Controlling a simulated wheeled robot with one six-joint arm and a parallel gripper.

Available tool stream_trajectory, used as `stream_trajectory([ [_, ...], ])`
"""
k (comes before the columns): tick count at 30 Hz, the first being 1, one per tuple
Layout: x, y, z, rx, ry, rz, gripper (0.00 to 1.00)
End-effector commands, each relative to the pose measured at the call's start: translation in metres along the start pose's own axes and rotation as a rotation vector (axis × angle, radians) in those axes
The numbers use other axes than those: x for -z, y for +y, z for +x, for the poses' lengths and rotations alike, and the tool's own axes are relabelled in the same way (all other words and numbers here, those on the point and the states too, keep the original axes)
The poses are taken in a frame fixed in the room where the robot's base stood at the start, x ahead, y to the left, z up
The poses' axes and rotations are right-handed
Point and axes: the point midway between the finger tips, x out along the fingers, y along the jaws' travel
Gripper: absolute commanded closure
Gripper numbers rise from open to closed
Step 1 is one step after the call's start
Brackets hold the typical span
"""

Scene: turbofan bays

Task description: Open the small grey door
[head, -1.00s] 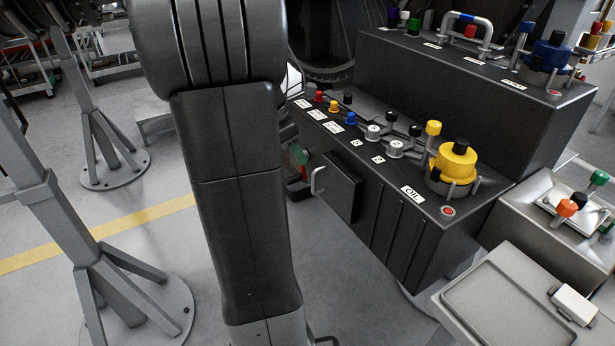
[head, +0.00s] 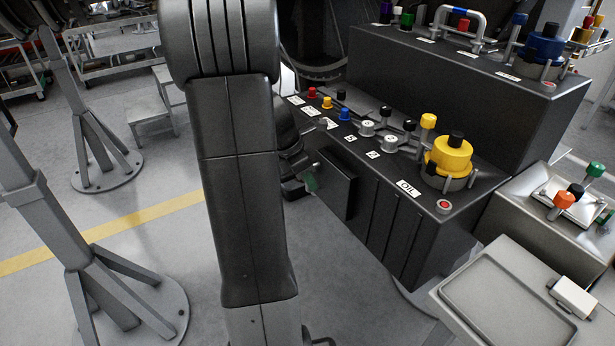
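The small grey door (head: 338,190) is a dark grey panel at the left end of the black console's front. It looks closed, standing slightly proud of the face. Its pale handle, on the left side, is now mostly hidden by my gripper. My gripper (head: 312,172) is partly hidden behind my arm and sits at the handle, just left of the door. A green part shows at its lower side. I cannot tell whether its fingers are open or shut, or whether they touch the handle.
Above the door, the console top (head: 414,188) carries coloured knobs, white labels and a yellow cap (head: 448,158). A metal tray (head: 505,305) stands at the lower right. Grey stands (head: 105,150) are at the left. The floor below the door looks clear.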

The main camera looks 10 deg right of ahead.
Motion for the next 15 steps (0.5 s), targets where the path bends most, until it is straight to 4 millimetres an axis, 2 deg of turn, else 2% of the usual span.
stream_trajectory([
  [1,0.0,0.0,-0.0001,0.0,0.0,0.0,0.79],
  [4,0.0,0.0,-0.0001,0.0,0.0,0.0,0.99],
  [15,0.0015,-0.0013,-0.0013,-0.005,0.0,-0.014,1.0],
])
